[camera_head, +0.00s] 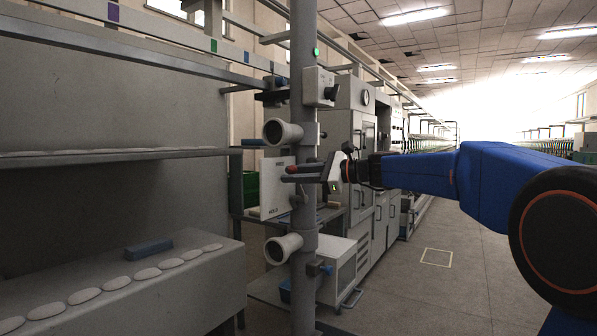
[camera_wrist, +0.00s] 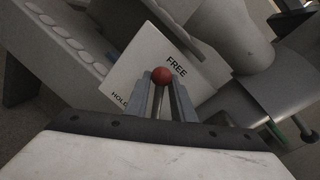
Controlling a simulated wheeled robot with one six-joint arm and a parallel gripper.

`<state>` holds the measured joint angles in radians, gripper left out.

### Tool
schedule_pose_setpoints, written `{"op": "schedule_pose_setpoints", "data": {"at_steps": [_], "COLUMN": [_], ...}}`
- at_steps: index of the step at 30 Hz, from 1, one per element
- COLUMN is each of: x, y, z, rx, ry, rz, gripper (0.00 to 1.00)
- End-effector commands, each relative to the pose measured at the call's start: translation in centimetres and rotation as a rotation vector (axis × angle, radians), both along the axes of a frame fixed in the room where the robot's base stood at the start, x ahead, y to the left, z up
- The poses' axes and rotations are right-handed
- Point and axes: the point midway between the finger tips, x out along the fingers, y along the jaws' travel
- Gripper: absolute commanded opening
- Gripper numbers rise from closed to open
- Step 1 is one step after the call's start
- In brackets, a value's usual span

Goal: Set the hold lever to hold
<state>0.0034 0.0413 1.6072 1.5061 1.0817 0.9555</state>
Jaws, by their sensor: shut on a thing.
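The hold lever (camera_wrist: 161,76) has a red ball knob on a thin metal rod. A white plate (camera_wrist: 143,54) behind it carries the words FREE and HOLD; the plate also shows in the head view (camera_head: 277,187) beside a grey post. In the wrist view my gripper (camera_wrist: 162,90) has its two grey fingers closed around the rod, just below the knob. The knob stands over the plate, nearer FREE than HOLD in the picture.
The grey post (camera_head: 304,110) stands upright with cone-like holders (camera_head: 281,131) above and below the plate. A grey bench (camera_head: 120,290) with several white discs and a blue block (camera_head: 149,249) is at left. The aisle floor (camera_head: 450,290) at right is open.

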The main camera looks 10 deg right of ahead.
Motion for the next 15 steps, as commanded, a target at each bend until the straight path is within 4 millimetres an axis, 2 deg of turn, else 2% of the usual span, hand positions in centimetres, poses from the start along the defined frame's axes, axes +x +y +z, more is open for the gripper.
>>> {"op": "schedule_pose_setpoints", "data": {"at_steps": [15], "x": [-2.7], "y": [2.1], "z": [-3.6], "rx": [-0.3], "ry": [-0.385], "rz": [0.002], "gripper": [0.0]}}
